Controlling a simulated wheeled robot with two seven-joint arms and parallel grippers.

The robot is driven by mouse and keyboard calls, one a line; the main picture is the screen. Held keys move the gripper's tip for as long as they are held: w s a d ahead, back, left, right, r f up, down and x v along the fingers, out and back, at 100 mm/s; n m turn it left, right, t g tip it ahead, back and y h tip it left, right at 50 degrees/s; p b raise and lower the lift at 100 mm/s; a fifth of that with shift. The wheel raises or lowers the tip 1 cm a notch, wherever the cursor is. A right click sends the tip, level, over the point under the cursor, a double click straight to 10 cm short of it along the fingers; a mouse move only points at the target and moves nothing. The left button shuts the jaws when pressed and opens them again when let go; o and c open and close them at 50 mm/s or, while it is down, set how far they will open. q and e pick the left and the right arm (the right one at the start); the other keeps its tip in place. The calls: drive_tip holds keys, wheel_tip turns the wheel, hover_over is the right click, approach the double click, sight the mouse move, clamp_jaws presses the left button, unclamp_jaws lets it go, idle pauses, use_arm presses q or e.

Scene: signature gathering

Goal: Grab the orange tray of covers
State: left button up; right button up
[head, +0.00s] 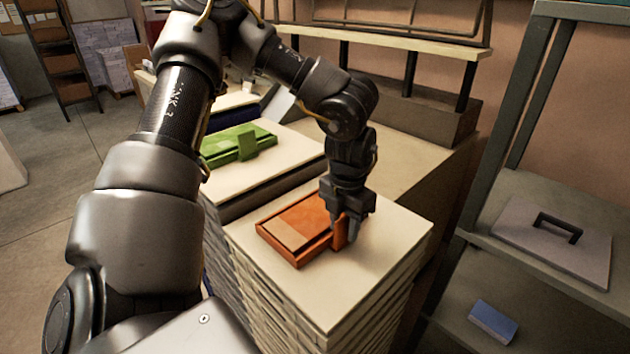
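The orange tray (272,238) lies on top of a stack of pale boards in the middle of the head view. A tan cover (291,234) lies inside it. My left gripper (345,232) points down at the tray's right end, with its fingers around an orange tab there. One finger shows on the right of the tab and the other is mostly hidden behind it. I cannot tell whether the fingers press on the tab. My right gripper is not in view.
A green tray (222,146) lies on a second stack behind and to the left. A metal shelf on the right holds a flat plate with a dark handle (558,228) and a small blue box (492,322). Bare board top (385,235) lies right of the gripper.

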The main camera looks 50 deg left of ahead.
sight(344, 216)
use_arm(q)
drive_tip(key=shift+d, duration=0.1)
clamp_jaws()
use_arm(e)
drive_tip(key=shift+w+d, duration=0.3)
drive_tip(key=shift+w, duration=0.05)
use_arm(q)
drive_tip(key=shift+r, duration=0.2)
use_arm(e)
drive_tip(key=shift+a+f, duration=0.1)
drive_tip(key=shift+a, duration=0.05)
